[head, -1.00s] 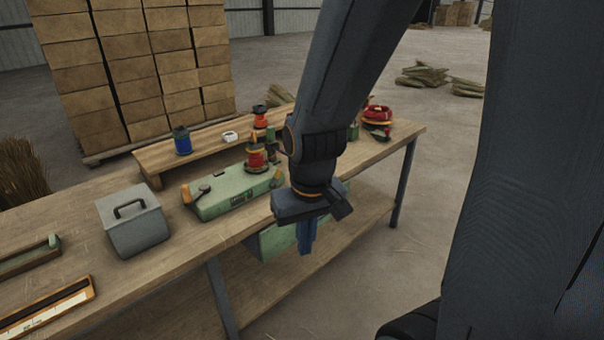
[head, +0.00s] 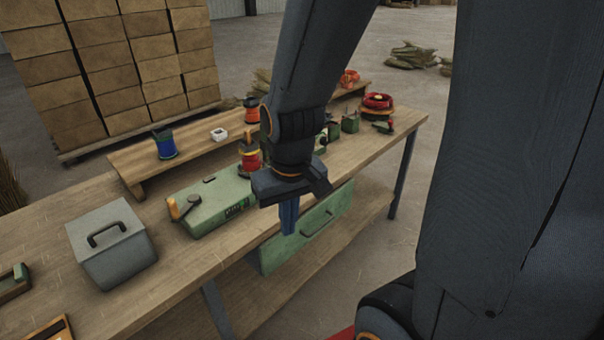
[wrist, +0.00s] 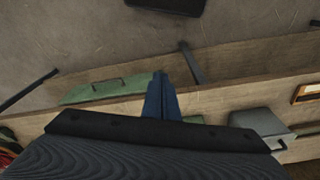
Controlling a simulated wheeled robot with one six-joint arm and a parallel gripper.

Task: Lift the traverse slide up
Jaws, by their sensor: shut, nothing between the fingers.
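A green winding machine (head: 219,206) sits on the wooden workbench, with an orange-handled crank at its left end and a red and yellow spool (head: 250,158) standing at its far right end. I cannot make out the traverse slide; my arm covers the machine's right side. My gripper (head: 289,222) points down in front of the bench's front edge, right of the machine. Its blue fingers are together and empty. In the wrist view the gripper (wrist: 161,88) shows against the bench edge and floor.
A grey metal box (head: 112,250) stands left of the machine. A raised wooden shelf (head: 190,150) at the back holds a blue spool (head: 164,144). A green drawer front (head: 308,228) with a handle is under the bench top, close to my fingers. Floor in front is open.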

